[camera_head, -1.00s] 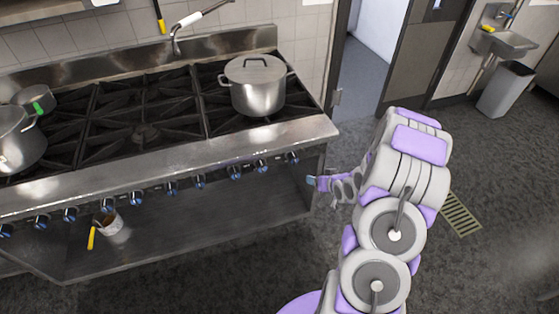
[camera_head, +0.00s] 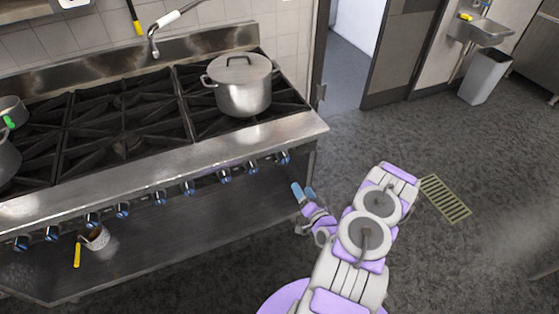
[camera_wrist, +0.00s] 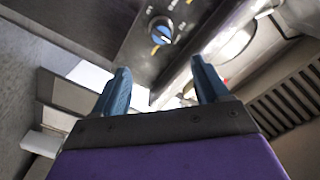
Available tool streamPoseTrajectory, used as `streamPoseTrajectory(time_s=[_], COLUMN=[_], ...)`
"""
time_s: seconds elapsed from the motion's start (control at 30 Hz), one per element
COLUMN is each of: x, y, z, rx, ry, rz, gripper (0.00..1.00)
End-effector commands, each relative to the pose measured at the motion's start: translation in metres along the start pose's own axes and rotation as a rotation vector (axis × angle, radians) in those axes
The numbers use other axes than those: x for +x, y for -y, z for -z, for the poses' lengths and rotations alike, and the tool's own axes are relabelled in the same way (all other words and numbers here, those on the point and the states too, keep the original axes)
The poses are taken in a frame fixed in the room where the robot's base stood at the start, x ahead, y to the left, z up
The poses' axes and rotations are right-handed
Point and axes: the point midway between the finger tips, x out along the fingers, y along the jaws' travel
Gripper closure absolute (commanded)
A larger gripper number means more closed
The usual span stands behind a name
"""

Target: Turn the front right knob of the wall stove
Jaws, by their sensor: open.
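The wall stove (camera_head: 180,171) is a long steel range with a row of blue-faced knobs along its front. The rightmost knob (camera_head: 283,157) is near the stove's right end. In the wrist view one blue knob (camera_wrist: 161,30) shows on the dark panel, ahead of and between the fingertips; its place in the row cannot be told from that view alone. My gripper (camera_head: 303,191) is open and empty, just below and to the right of the rightmost knob, apart from it. Its two blue fingers (camera_wrist: 160,83) are spread in the wrist view.
A lidded steel pot (camera_head: 243,92) stands on the right burners. A container (camera_head: 96,238) with a yellow-handled tool is on the shelf below. Open dark floor (camera_head: 440,150) lies right of the stove, with a floor grate (camera_head: 446,199), sink (camera_head: 482,30) and bin (camera_head: 485,77).

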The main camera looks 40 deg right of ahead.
Motion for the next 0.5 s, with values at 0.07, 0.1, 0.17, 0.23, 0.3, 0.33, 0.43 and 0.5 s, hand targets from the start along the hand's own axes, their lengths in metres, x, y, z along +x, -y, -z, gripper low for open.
streamPoseTrajectory(time_s=[0.07,0.1,0.17,0.23,0.3,0.33,0.43,0.5], x=[0.005,0.009,0.015,0.024,0.033,0.037,0.051,0.061], y=[0.0,0.001,0.001,0.002,0.002,0.002,0.002,0.003], z=[-0.001,-0.002,-0.003,-0.004,-0.004,-0.004,-0.004,-0.003], rx=[-0.001,-0.003,-0.004,-0.004,-0.005,-0.006,-0.007,-0.007], ry=[0.002,0.003,0.005,0.006,0.006,0.006,0.007,0.005], rz=[0.002,0.002,0.004,0.004,0.004,0.003,0.004,0.005], gripper=[0.26,0.26,0.26,0.26,0.26,0.26,0.26,0.26])
